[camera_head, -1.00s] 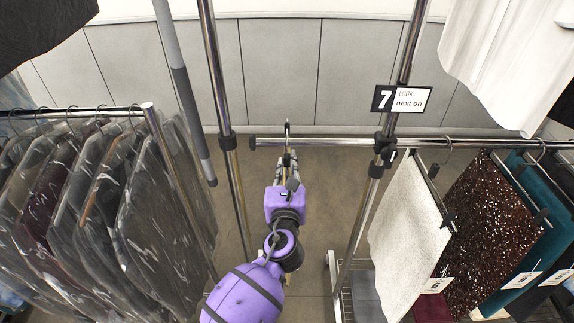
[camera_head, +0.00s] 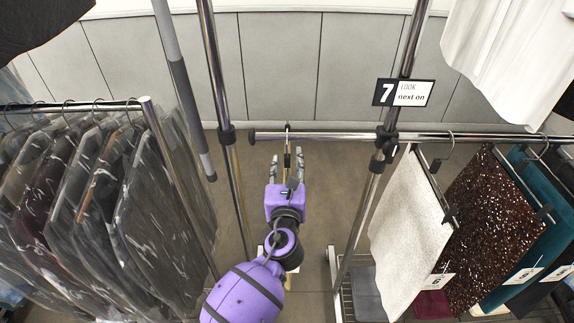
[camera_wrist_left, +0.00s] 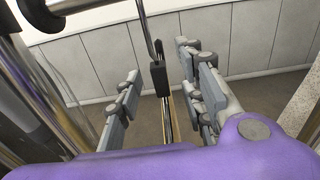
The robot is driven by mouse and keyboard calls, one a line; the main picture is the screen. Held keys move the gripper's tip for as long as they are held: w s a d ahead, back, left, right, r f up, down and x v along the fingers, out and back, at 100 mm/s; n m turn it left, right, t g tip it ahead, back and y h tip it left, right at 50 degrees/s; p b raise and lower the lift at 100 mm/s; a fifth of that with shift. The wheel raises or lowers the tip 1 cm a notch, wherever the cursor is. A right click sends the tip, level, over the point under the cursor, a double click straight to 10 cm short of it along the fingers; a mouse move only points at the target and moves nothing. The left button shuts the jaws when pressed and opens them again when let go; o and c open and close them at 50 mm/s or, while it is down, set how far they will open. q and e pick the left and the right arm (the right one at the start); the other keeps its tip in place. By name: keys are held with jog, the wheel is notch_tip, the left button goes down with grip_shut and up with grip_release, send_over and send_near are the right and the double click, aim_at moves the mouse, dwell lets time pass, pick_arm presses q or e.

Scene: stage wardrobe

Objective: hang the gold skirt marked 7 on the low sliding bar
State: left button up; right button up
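The low sliding bar (camera_head: 340,138) runs across the middle of the head view, with its free end at the left. A hanger hook (camera_head: 287,128) is at the bar near that end and looks hooked over it. My left gripper (camera_head: 287,165) is just below, its fingers spread on both sides of the hanger, apart from it. In the left wrist view the hanger's dark clip (camera_wrist_left: 159,78) stands between the open fingers. A thin gold strip, apparently the gold skirt (camera_wrist_left: 177,118) seen edge-on, hangs under it. My arm hides most of it. My right gripper is not in view.
A white skirt (camera_head: 408,235) tagged 6, a brown sequined skirt (camera_head: 492,235) and a teal one (camera_head: 545,245) hang right of the post. A sign (camera_head: 403,93) reads 7. Covered garments (camera_head: 165,215) fill the rack at left.

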pick_arm(q)
jog(key=shift+s+f, duration=0.15)
jog(key=shift+f, duration=0.1)
jog(key=s, duration=1.1)
jog(key=shift+s+a+r, duration=0.1)
jog(key=shift+s+r, duration=0.1)
jog(key=shift+s, duration=0.2)
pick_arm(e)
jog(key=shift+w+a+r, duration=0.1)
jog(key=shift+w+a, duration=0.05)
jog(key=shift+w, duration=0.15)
